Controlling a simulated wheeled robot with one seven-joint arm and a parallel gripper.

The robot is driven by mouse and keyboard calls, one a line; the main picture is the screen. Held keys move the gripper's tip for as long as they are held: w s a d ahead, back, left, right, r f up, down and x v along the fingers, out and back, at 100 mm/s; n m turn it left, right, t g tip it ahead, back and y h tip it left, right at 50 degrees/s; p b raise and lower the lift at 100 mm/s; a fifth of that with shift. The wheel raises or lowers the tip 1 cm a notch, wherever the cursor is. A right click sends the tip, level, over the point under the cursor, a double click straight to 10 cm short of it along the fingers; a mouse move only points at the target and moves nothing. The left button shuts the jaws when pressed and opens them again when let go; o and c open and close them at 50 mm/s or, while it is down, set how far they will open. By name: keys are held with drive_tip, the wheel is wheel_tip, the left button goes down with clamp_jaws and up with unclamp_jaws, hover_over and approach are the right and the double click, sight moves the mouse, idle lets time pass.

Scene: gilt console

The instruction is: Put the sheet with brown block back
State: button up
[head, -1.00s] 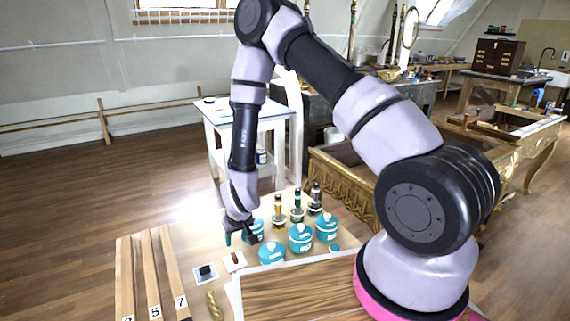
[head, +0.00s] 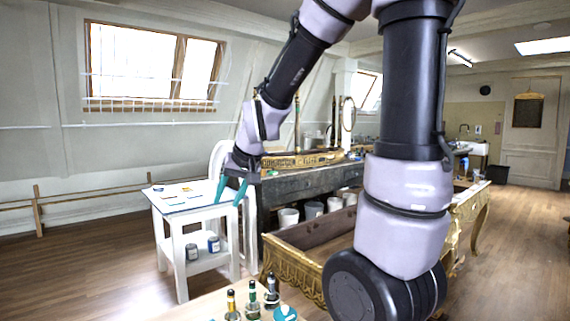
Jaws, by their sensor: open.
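My gripper (head: 230,194) points down, with its two teal fingers spread and nothing seen between them. It appears in front of or over the right side of the white side table (head: 162,207); its exact height above the top is hard to judge. Several small flat pieces with coloured marks lie on that table top, too small to make out clearly. I cannot pick out a sheet with a brown block in the head view.
Dark jars (head: 214,244) stand on the side table's lower shelf. Bottles (head: 272,291) and a teal-lidded jar (head: 285,313) stand on the work table at the bottom. An open gilt console frame (head: 288,262) is to the right, with a dark bench (head: 290,186) behind.

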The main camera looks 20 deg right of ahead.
drive_tip(key=s+d+r+m, duration=0.1)
drive_tip(key=s+d+r, duration=0.3)
drive_tip(key=s, duration=0.3)
drive_tip(key=s+d+r+m+t, duration=0.1)
drive_tip(key=s+d+r+m, duration=0.1)
drive_tip(key=s+d+r, duration=0.3)
drive_tip(key=s+r, duration=0.1)
drive_tip(key=s, duration=0.2)
drive_tip(key=shift+s+r+h, duration=0.2)
drive_tip(key=shift+h, duration=0.2)
